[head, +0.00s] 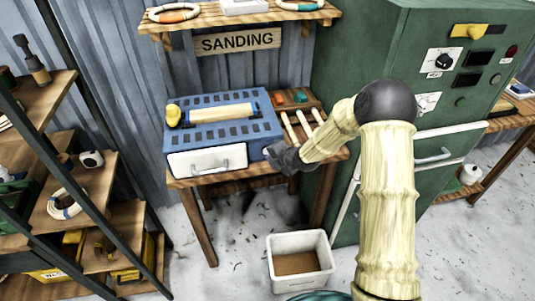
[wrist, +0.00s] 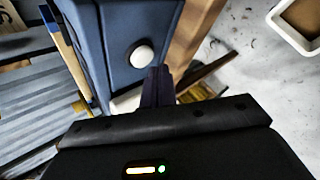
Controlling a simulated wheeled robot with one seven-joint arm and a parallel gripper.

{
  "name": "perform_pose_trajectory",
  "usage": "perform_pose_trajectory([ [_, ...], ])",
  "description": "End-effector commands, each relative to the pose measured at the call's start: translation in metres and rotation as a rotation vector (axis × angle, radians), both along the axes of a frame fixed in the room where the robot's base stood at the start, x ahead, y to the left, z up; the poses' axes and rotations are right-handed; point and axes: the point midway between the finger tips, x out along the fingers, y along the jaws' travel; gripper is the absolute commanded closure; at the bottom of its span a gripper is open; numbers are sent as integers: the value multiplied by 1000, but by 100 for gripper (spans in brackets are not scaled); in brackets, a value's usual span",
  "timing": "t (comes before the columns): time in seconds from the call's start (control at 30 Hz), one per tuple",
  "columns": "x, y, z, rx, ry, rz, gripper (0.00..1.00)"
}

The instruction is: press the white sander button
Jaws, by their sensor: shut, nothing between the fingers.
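The blue sander box (head: 205,137) sits on the wooden bench under the SANDING sign, with a yellow knob and a wood-and-blue block on its top. In the wrist view, the round white button (wrist: 141,56) stands out from the box's blue end face (wrist: 120,20). In the head view the button is not visible; my gripper is in front of that side. My gripper (head: 273,152) is shut and empty at the box's right end. Its fingertips (wrist: 157,74) appear just below the button in the wrist view; I cannot tell whether they touch it.
A white drawer (head: 208,160) is in the sander's front. Pale sticks (head: 300,128) lie on the bench to the right, beside a tall green cabinet (head: 345,55). A white bin (head: 300,240) stands on the floor, and loaded shelves (head: 85,180) stand at left.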

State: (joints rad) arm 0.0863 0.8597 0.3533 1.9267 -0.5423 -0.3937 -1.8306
Motion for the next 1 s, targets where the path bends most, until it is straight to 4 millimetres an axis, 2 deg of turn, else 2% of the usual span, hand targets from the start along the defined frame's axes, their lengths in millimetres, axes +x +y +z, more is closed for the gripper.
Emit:
perform_pose_trajectory([
  [0.57, -44, -13, -2, 0, 0, 0, 100],
  [1.0, -47, -13, 0, 1, 0, -1, 100],
])
